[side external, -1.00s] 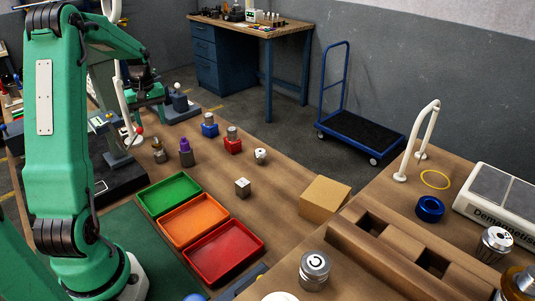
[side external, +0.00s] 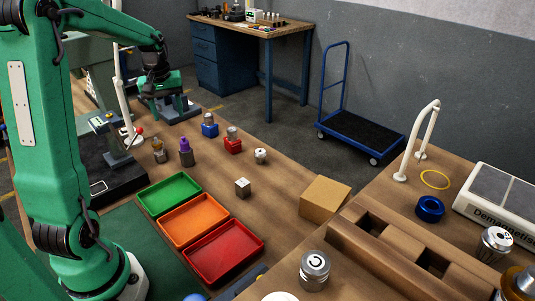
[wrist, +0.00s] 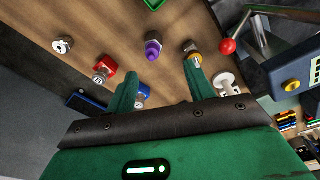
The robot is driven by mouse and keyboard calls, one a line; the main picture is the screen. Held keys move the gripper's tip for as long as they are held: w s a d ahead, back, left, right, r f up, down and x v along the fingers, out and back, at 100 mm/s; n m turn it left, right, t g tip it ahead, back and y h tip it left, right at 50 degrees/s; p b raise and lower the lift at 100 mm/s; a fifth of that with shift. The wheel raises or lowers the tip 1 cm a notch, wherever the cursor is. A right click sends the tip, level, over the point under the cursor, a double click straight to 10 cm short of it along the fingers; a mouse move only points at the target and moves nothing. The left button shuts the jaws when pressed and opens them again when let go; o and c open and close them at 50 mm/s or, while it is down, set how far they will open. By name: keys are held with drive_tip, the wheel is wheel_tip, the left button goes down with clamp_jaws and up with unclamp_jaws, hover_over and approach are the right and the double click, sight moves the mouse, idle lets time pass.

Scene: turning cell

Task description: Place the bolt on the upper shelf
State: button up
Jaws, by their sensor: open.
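Several small pieces stand on the wooden bench, and I cannot tell for sure which is the bolt. They are a purple-topped piece (side external: 186,150), a grey and brass-coloured piece (side external: 159,151), a metal piece on a red block (side external: 233,141) and one on a blue block (side external: 210,126). In the wrist view, the purple piece (wrist: 153,47) and the brass-banded piece (wrist: 193,51) lie beyond my gripper (wrist: 160,75). Its green fingers are apart with nothing between them. One fingertip overlaps the brass-banded piece in the picture; contact cannot be told. No upper shelf is clearly identifiable.
Green (side external: 169,194), orange (side external: 193,221) and red trays (side external: 223,252) lie in front. A lamp post (side external: 124,95) rises near my gripper. A metal cube (side external: 242,187) and a cardboard box (side external: 326,202) stand right. A wooden block with recesses (side external: 372,250) lies lower right.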

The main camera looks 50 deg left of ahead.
drive_tip(key=s+d+r+m+t, duration=0.1)
drive_tip(key=d+r+m, duration=0.2)
drive_tip(key=d, duration=0.4)
drive_tip(key=s+d+r+m+t, duration=0.1)
drive_tip(key=s+d+r+m, duration=0.15)
drive_tip(key=d, duration=0.55)
drive_tip(key=s+d+m+t, duration=0.2)
drive_tip(key=s+d+m, duration=0.4)
drive_tip(key=d, duration=0.6)
drive_tip(key=shift+s+m+t+h, duration=0.3)
drive_tip(key=shift+s+m+h, duration=0.1)
drive_tip(key=shift+s, duration=0.7)
drive_tip(key=shift+o, duration=0.6)
drive_tip(key=shift+r, duration=0.1)
drive_tip(key=shift+w+a, duration=0.1)
